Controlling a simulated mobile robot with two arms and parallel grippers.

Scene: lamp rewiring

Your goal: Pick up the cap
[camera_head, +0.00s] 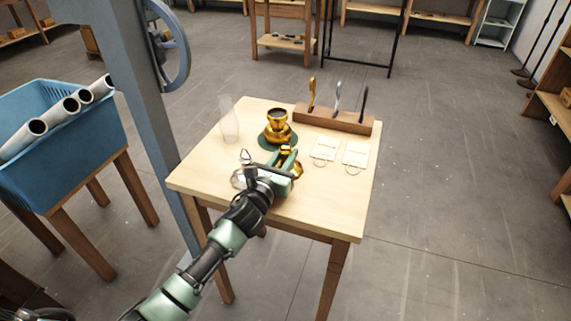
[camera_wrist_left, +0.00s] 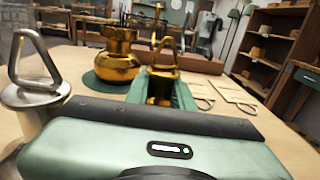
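A brass cap (camera_wrist_left: 163,72) with a triangular loop on top stands between the two green fingers of my left gripper (camera_wrist_left: 162,92). In the head view my left gripper (camera_head: 286,158) is low over the front middle of the table, with brass showing between and beside its fingers. The fingers lie close along both sides of the cap; I cannot tell whether they press on it. The cap's lower part is hidden. A similar silver piece with a triangular loop (camera_wrist_left: 38,85) stands left of the gripper.
A brass lamp body (camera_head: 278,130) stands on a round green mat (camera_head: 263,141) behind the gripper. A clear glass chimney (camera_head: 229,125) stands at the back left. A wooden rack (camera_head: 340,122) holds tools at the back. Two pale cards (camera_head: 325,149) with wire loops lie at the right.

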